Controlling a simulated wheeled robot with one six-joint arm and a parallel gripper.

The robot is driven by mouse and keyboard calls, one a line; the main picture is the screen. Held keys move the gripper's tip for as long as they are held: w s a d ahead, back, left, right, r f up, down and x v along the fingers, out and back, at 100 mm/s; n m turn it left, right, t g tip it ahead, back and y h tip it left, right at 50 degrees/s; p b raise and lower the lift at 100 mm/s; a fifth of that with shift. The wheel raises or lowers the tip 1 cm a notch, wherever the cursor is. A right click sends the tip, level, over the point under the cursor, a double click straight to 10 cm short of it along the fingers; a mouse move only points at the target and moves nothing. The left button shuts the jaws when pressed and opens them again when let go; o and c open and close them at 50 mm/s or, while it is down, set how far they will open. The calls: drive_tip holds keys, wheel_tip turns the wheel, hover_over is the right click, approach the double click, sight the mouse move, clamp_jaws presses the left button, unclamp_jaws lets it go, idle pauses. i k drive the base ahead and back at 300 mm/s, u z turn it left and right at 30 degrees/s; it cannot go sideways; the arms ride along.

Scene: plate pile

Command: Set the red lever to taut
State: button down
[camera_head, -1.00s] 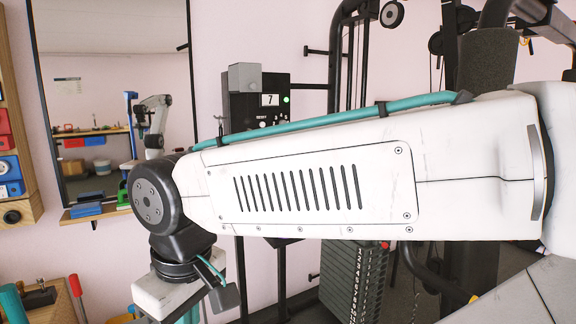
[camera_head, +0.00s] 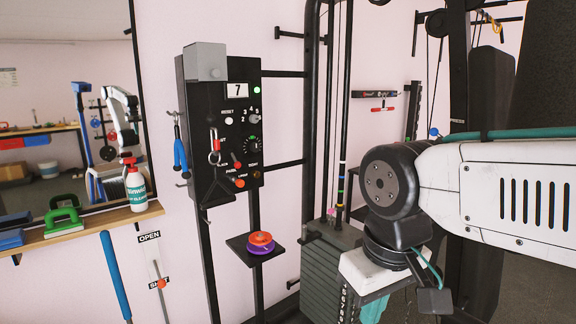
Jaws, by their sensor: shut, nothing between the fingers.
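A small lever with a red tip (camera_head: 237,165) sits on the black wall panel (camera_head: 196,137). It appears to slant downward. The labels left of it are small and partly hidden by a hanging carabiner (camera_head: 215,147), so I cannot read its setting for sure. My gripper (camera_head: 374,310) hangs below my wrist at the lower right, in front of the weight stack. Only its white body and a teal part show, and the bottom edge cuts off the fingertips. It is shut and empty, well right of the panel and apart from it.
A small shelf with red and purple discs (camera_head: 260,241) is below the panel. A wall slider marked OPEN and SHUT (camera_head: 158,265) is at lower left. A spray bottle (camera_head: 136,188) stands on the wooden ledge (camera_head: 95,222). The weight stack (camera_head: 325,268) and black uprights stand right of the panel.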

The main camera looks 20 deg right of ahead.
sight(236, 164)
drive_tip(key=u, duration=0.15)
drive_tip(key=i, duration=1.15)
drive_tip(key=u, duration=0.75)
